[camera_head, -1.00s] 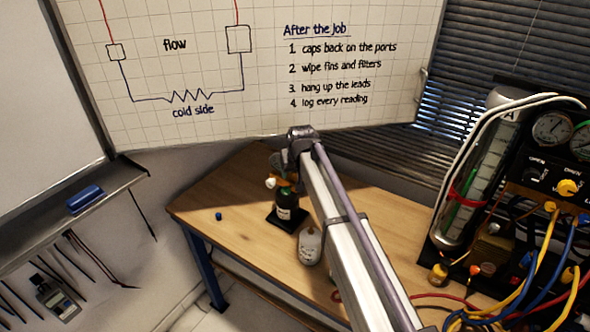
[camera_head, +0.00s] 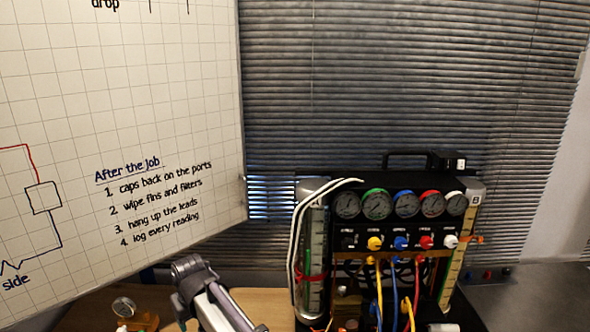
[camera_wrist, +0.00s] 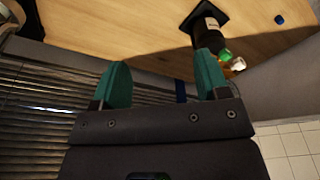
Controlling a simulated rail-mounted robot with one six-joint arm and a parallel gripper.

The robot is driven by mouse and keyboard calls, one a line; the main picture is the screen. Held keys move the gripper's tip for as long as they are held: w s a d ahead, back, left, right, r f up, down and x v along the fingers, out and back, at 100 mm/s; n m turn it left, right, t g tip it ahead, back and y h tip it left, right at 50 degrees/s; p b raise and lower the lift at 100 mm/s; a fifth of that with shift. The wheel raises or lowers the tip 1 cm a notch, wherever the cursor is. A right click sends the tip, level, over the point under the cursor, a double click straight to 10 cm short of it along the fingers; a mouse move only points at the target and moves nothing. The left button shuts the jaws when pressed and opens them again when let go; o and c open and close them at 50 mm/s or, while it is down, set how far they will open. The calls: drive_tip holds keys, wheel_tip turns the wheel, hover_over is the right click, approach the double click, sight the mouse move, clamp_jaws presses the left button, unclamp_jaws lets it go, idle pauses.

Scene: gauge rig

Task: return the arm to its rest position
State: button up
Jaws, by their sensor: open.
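My gripper (camera_wrist: 163,82) shows in the wrist view with its two green fingers spread apart and nothing between them. In that view a dark bottle (camera_wrist: 207,30) with a green and white top stands on a black base on the wooden table, beyond the right finger. In the head view my arm rises from the bottom edge, left of centre, over the table. The gripper's fingers cannot be made out there.
A gauge rig (camera_head: 405,225) with several dials, coloured knobs and hoses stands right of my arm. A whiteboard (camera_head: 120,130) hangs at left, blinds (camera_head: 420,90) behind. A small blue cap (camera_wrist: 280,19) lies on the wooden table (camera_wrist: 130,25). A brass-coloured fitting with a gauge (camera_head: 124,307) is at lower left.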

drive_tip(key=s+d+f+m+b, duration=0.2)
drive_tip(key=d+m, duration=0.1)
drive_tip(key=d, duration=1.2)
drive_tip(key=s+d+f+m+g+h+b, duration=0.1)
drive_tip(key=s+d+f+m+b, duration=0.1)
drive_tip(key=d, duration=1.4)
drive_tip(key=s+d+f+m+b, duration=0.2)
drive_tip(key=s+d+f+m, duration=0.1)
drive_tip(key=d, duration=1.3)
drive_tip(key=shift+d+f+m+g+h+b, duration=0.3)
drive_tip(key=shift+f+m, duration=0.1)
drive_tip(key=shift+m, duration=0.1)
